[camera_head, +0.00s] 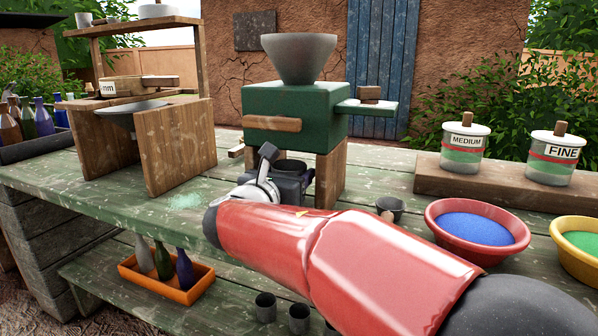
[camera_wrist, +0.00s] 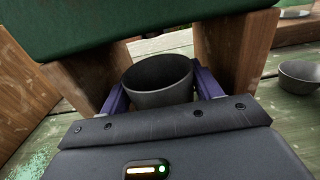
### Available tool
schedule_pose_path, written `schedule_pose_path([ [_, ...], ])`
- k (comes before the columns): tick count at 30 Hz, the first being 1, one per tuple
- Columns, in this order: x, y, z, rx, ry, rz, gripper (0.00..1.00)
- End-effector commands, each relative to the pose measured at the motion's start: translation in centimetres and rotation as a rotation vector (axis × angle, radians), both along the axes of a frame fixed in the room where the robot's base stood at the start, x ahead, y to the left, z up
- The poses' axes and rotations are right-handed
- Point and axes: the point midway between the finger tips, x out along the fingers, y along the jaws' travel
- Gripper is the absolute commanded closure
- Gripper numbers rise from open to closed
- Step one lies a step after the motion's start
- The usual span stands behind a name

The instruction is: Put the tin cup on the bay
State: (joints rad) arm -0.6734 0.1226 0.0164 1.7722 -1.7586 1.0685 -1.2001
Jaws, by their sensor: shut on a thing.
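The tin cup (camera_wrist: 158,82), dark grey and open-topped, is upright between the two purple fingers of my gripper (camera_wrist: 160,88) in the wrist view. My gripper (camera_head: 290,182) is shut on it; in the head view mostly the cup's dark rim (camera_head: 291,167) shows. The cup is at the opening between the wooden legs under the green mill (camera_head: 296,115), which seems to be the bay. The mill's green underside (camera_wrist: 130,22) is above and beyond the cup in the wrist view. The cup's base is hidden, so I cannot tell whether it touches the table.
Wooden legs (camera_wrist: 232,52) flank the cup closely. A small grey cup (camera_head: 390,207), a red bowl of blue powder (camera_head: 477,225) and a yellow bowl (camera_head: 580,245) stand right. A wooden stand (camera_head: 180,145) is left. Pale green powder (camera_head: 185,201) lies on the table (camera_head: 120,205).

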Motion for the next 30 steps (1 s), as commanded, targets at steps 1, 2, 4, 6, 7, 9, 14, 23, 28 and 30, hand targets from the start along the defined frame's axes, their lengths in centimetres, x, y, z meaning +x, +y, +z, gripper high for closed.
schedule_pose_path([
  [1, 0.5, -0.1, 0.0, 0.0, 0.0, 0.0, 0.62],
  [2, 0.6, -0.2, 0.0, 0.001, 0.0, 0.0, 0.62],
  [4, 0.9, -0.3, 0.1, 0.001, 0.0, -0.001, 0.62],
  [6, 1.4, -0.5, 0.0, 0.001, 0.0, -0.001, 0.62],
  [7, 1.7, -0.6, 0.0, 0.001, 0.001, -0.001, 0.62],
  [9, 2.7, -1.0, 0.0, 0.001, 0.001, -0.003, 0.62],
  [14, 5.4, -2.0, -0.1, -0.001, 0.0, -0.002, 0.62],
  [23, 5.0, -1.8, -1.5, 0.001, 0.0, 0.0, 0.62],
  [28, 5.0, -1.8, -1.8, 0.001, 0.0, 0.0, 0.32],
  [30, 5.0, -1.8, -1.7, 0.001, 0.0, 0.0, 0.23],
])
